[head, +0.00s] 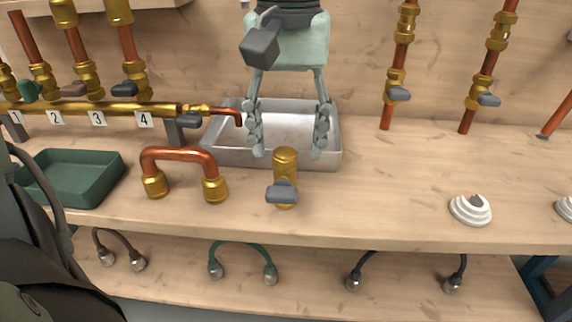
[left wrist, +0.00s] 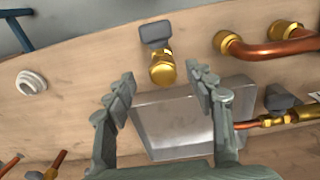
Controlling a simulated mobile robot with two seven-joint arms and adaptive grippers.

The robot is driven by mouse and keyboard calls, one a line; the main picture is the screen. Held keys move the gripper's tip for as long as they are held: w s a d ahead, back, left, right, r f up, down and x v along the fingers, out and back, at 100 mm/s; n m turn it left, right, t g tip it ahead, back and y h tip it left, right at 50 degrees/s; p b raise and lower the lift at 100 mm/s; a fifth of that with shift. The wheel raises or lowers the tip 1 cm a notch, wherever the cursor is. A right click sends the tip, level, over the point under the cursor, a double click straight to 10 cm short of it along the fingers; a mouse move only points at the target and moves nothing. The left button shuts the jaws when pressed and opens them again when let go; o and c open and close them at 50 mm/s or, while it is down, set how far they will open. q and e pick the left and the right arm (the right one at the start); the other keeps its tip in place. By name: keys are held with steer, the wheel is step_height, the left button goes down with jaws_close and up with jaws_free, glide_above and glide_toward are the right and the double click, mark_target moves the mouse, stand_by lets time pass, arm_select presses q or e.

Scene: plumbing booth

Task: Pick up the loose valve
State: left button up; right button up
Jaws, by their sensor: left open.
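The loose valve (head: 286,165) is a brass body with a grey handle. It stands on the bench top in front of the metal tray, right of the copper U-pipe. It also shows in the left wrist view (left wrist: 162,68), beyond the fingertips. My left gripper (head: 289,145) is open and empty, fingers pointing down, above the tray and just behind the valve. In the left wrist view its fingers (left wrist: 160,88) are spread, with the valve apart from them. My right gripper is not seen in either view.
A metal tray (head: 225,155) lies under my left gripper. A copper U-pipe (head: 178,154) and a green tray (head: 122,165) are to the left. A brass manifold (head: 160,107) runs at the back left. A white ribbed piece (head: 470,210) sits right. The bench between is clear.

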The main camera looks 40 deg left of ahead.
mark_target(285, 174)
arm_select(q)
steer(key=f, duration=0.6)
steer(key=shift+a+f, duration=0.2)
steer(key=shift+f, duration=0.05)
jaws_close()
